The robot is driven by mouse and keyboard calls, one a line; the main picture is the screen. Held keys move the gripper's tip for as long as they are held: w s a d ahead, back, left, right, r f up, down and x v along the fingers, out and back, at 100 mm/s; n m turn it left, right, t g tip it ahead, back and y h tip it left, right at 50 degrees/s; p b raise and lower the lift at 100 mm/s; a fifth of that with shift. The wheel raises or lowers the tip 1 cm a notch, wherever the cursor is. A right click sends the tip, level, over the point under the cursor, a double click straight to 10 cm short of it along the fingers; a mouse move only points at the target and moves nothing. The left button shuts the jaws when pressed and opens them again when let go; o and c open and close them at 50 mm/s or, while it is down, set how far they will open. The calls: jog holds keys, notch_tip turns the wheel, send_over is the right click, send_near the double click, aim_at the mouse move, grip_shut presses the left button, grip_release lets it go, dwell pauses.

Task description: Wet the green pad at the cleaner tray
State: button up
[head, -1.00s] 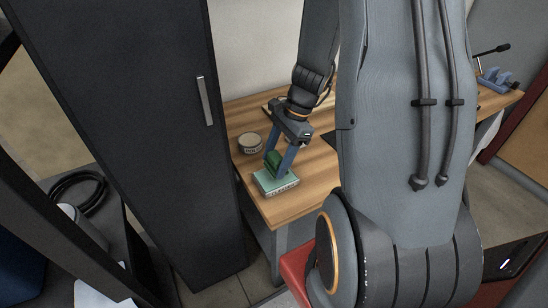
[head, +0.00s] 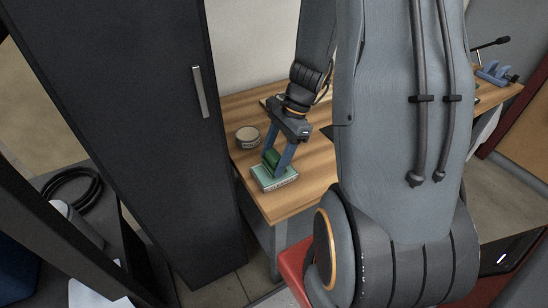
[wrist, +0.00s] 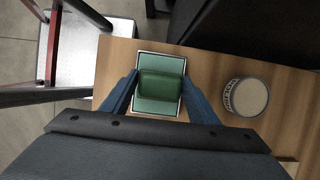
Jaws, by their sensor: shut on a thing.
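The green pad (head: 271,157) is a dark green block held between the blue fingers of my gripper (head: 278,163). In the wrist view the pad (wrist: 161,88) sits between the two fingertips, over the middle of the cleaner tray (wrist: 158,62). The cleaner tray (head: 277,185) is a shallow pale-green tray with a light rim and lettering on its front, near the front left corner of the wooden table. The pad is at or just above the tray's surface; I cannot tell whether it touches.
A round labelled tin (head: 247,138) stands behind and left of the tray; it also shows in the wrist view (wrist: 246,97). A tall dark cabinet (head: 130,120) rises left of the wooden table (head: 313,180). The table's front edge is close to the tray.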

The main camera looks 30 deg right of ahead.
aim_at(274, 155)
jog(key=shift+f, duration=0.55)
dwell(1.8)
jog(key=shift+r, duration=0.1)
notch_tip(274, 155, up, 7)
jog(key=p, duration=0.7)
jog(key=shift+s, duration=0.1)
dwell(0.8)
